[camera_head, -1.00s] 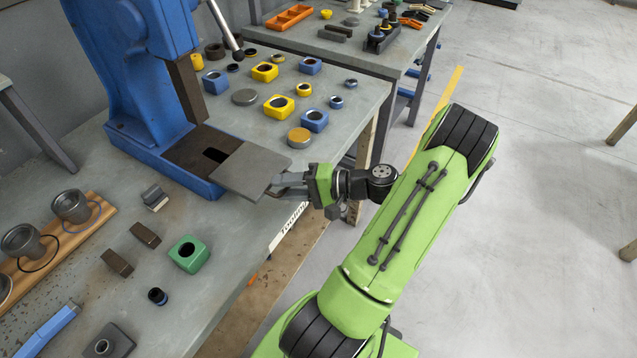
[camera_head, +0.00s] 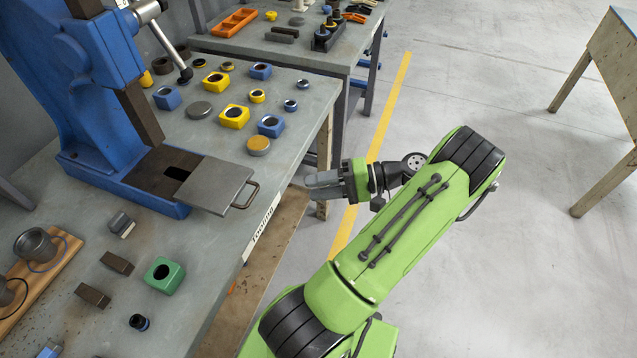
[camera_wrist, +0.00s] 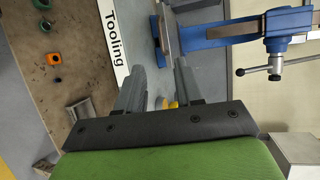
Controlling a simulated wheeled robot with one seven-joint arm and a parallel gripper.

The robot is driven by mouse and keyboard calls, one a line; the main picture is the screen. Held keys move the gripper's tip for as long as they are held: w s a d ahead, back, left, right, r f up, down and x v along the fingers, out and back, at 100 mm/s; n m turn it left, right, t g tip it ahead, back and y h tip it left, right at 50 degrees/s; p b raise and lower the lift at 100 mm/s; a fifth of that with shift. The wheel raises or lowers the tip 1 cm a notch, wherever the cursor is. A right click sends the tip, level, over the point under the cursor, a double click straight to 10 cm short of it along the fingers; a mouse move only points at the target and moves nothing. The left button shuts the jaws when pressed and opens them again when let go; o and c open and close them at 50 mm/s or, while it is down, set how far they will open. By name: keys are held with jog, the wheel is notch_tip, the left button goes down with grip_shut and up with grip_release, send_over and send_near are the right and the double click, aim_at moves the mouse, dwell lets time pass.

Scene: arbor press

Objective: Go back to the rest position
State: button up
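My gripper (camera_head: 312,185) is to the right of the workbench's front edge, in free air. Its two grey fingers show in the wrist view (camera_wrist: 158,72) with a clear gap and nothing held between them. The blue arbor press (camera_head: 75,75) stands on the bench with its ram (camera_head: 138,112) above the base. A flat grey plate (camera_head: 215,186) lies on the base and sticks out to the right. Its wire handle (camera_head: 253,197) points toward my gripper, and the two are apart. The press also shows in the wrist view (camera_wrist: 235,33).
A green block (camera_head: 164,276), dark blocks (camera_head: 117,262) and a wooden rack (camera_head: 50,278) with metal cups are on the near bench. Yellow and blue blocks lie behind the plate. A second bench (camera_head: 285,50) stands behind. The floor (camera_head: 470,110) to the right is open, with a wooden-legged table (camera_head: 612,70) beyond.

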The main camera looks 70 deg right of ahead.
jog(key=shift+w, duration=0.1)
dwell(0.3)
jog(key=w+a+r+n+g+y, duration=0.1)
jog(key=w+a+r+n+g, duration=0.1)
jog(key=w+a+g, duration=0.3)
jog(key=w+a+r+n+g, duration=0.2)
jog(key=w+a+n+g, duration=0.1)
jog(key=w, duration=0.4)
jog(key=w+a+r+n+g+h, duration=0.1)
jog(key=a+r+n+g+h, duration=0.1)
jog(key=a, duration=0.4)
jog(key=w+a+r+n+g+h, duration=0.2)
jog(key=a+r, duration=0.1)
jog(key=a, duration=0.3)
jog(key=s+a+r+n+t+h, duration=0.3)
jog(key=s+a+r+n, duration=0.2)
jog(key=s+a, duration=0.4)
jog(key=shift+a+r+h+p, duration=0.2)
jog(key=shift+r+h+p, duration=0.1)
jog(key=shift+r+p, duration=0.15)
